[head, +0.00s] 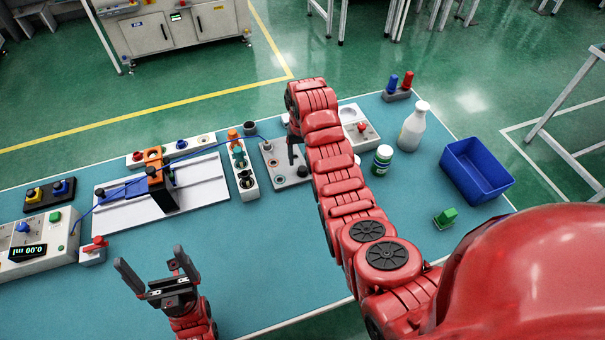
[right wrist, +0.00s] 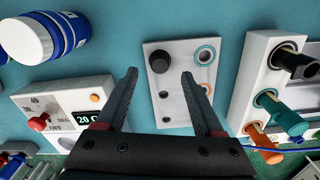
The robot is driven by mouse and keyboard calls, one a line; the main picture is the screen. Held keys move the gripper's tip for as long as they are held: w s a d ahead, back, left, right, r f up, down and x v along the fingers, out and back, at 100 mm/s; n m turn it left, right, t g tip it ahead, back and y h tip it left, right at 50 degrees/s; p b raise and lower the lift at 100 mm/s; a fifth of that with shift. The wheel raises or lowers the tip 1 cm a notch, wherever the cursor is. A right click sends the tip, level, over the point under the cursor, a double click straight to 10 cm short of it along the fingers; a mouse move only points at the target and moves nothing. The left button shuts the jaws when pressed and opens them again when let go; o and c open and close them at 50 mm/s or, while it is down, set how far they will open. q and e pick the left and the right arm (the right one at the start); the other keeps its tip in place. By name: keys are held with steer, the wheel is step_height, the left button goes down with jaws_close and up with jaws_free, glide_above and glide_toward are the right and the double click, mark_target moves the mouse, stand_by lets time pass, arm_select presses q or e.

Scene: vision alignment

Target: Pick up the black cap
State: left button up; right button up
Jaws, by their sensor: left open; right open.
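The black cap (right wrist: 160,61) is a small dark round piece on a light grey plate (right wrist: 176,100) with several holes or rings. In the right wrist view it appears between and just past the fingertips; I cannot tell the height gap. In the head view the cap (head: 302,171) is a dark spot on the near right of the plate (head: 284,181). My right gripper (right wrist: 159,75) is open and empty, pointing down over the plate; my arm hides part of it in the head view. My left gripper (head: 150,258) is open and empty over the front of the table.
A white block (right wrist: 256,75) with black, teal and orange pieces stands beside the plate. A control box (right wrist: 65,105) with a red knob is on its other side. A white-lidded jar (right wrist: 30,40) is close by. A blue bin (head: 477,170) stands at the right.

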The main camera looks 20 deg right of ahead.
mark_target(302, 168)
step_height(302, 168, down, 3)
steer(key=shift+f+p, duration=0.1)
steer(key=shift+p, duration=0.75)
steer(key=shift+w+f, duration=0.1)
steer(key=shift+f, duration=0.45)
jaws_close()
